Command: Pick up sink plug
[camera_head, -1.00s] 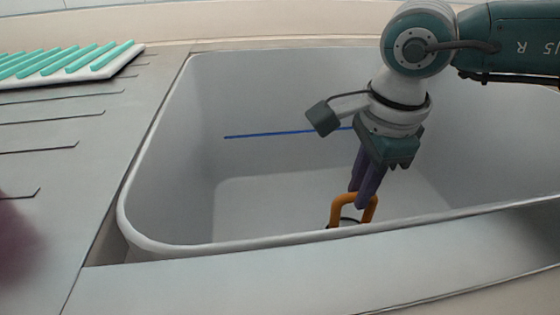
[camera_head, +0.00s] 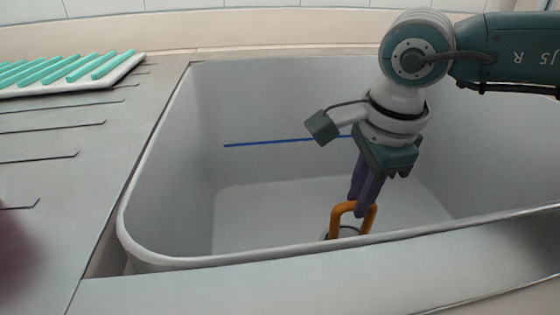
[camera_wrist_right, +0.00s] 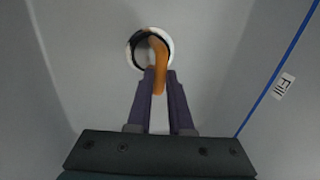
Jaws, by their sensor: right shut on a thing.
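The sink plug (camera_head: 341,211) has an orange loop handle and stands at the bottom of the grey sink (camera_head: 270,205). In the right wrist view the orange handle (camera_wrist_right: 159,65) rises in front of a round drain ring (camera_wrist_right: 135,48) with a dark and white rim. My right gripper (camera_head: 363,210) reaches down into the sink with its purple fingers shut on the handle. Its fingertips also show in the right wrist view (camera_wrist_right: 160,74). The lower part of the plug is partly hidden by the handle, and I cannot tell whether it is clear of the drain. My left gripper is out of view.
A blue fill line (camera_head: 285,142) runs along the sink's back wall, with a "Fill" label (camera_wrist_right: 283,86) in the wrist view. The sink's front rim (camera_head: 300,238) is close to the gripper. A white rack with green bars (camera_head: 128,70) lies on the grooved drainboard at left.

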